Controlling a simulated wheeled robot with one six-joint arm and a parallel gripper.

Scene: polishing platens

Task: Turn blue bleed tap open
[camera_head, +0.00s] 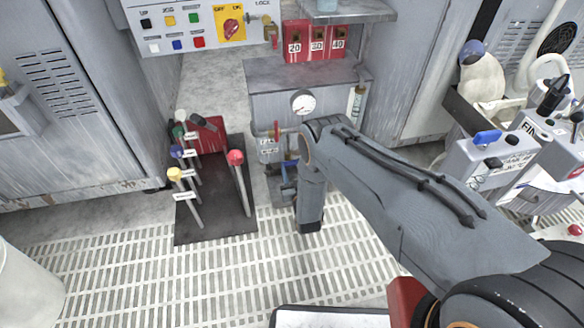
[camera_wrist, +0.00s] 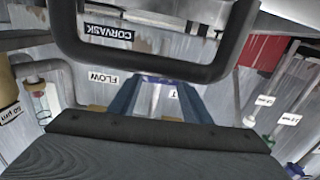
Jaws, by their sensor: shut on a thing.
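The blue bleed tap (camera_wrist: 160,79) shows as a small blue strip in the wrist view, at the far ends of the two blue-grey fingers of my gripper (camera_wrist: 161,84). My gripper is shut on it. A FLOW label (camera_wrist: 103,77) is left of the tap and another partly hidden label is right of it. In the head view my gripper (camera_head: 287,170) is low at the front of the grey cabinet (camera_head: 275,108), beneath the gauge. My arm and wrist hide much of that spot, so the tap's angle cannot be told.
A dark plate with several levers with coloured knobs (camera_head: 236,158) stands left of my gripper. A round gauge (camera_head: 303,102) and a clear tube (camera_head: 355,101) are on the cabinet. A dark bar (camera_wrist: 150,72) crosses the wrist view.

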